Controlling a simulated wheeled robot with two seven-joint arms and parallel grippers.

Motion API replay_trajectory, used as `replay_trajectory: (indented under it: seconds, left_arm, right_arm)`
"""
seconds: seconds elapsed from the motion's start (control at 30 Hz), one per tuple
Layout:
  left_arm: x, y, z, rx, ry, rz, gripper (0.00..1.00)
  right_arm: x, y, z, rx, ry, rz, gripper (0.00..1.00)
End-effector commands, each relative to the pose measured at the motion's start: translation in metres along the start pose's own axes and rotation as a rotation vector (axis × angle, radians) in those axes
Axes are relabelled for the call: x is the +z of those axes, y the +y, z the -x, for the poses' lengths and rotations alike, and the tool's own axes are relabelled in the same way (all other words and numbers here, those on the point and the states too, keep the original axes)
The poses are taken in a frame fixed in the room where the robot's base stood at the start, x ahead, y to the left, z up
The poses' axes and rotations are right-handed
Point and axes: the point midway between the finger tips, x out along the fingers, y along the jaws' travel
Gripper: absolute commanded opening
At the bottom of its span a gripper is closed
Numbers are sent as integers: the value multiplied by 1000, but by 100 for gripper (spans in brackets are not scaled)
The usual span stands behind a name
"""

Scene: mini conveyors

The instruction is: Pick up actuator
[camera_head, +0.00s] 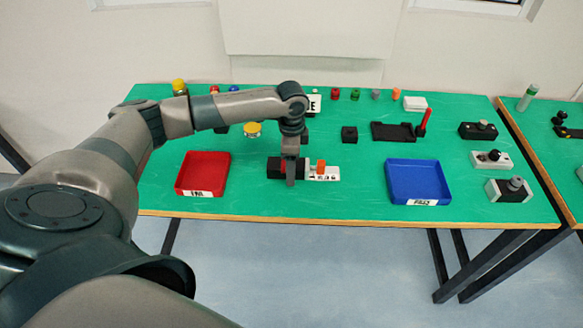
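My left gripper (290,182) points down near the middle of the green table. It is at a black block (273,168) with a white labelled piece (328,174) to its right, which has an orange part (321,165) on it. The gripper hides part of the block, and I cannot tell whether its fingers are apart or closed on it. No object is clearly marked as the actuator; this black block may be it. My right gripper is not in view.
A red tray (181,188) lies left and a blue tray (447,192) right. A black cube (349,134) and a black holder (390,132) with a red stick (425,121) stand behind. Control boxes (480,133) line the right edge. Small coloured parts (355,95) stand along the back.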

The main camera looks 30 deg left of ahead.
Motion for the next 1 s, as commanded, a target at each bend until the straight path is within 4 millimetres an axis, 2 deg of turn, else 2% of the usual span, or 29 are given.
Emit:
replay_trajectory:
  seconds: [0.2, 0.27, 0.43, 0.5, 0.77, 1.0]
  left_arm:
    - [0, 0, 0, 0, 0, 0, 64]
    - [0, 0, 0, 0, 0, 0, 52]
    - [0, 0, 1, 0, 0, 1, 11]
    - [0, -1, 2, -2, 1, 1, 0]
    - [0, -1, 3, -2, 2, 1, 0]
    - [-1, -1, 18, -3, 3, 1, 0]
  right_arm:
    - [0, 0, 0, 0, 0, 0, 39]
    - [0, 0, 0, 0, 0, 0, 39]
    - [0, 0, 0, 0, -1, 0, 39]
    - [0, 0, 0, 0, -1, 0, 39]
    - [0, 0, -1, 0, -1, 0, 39]
    - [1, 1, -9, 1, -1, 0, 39]
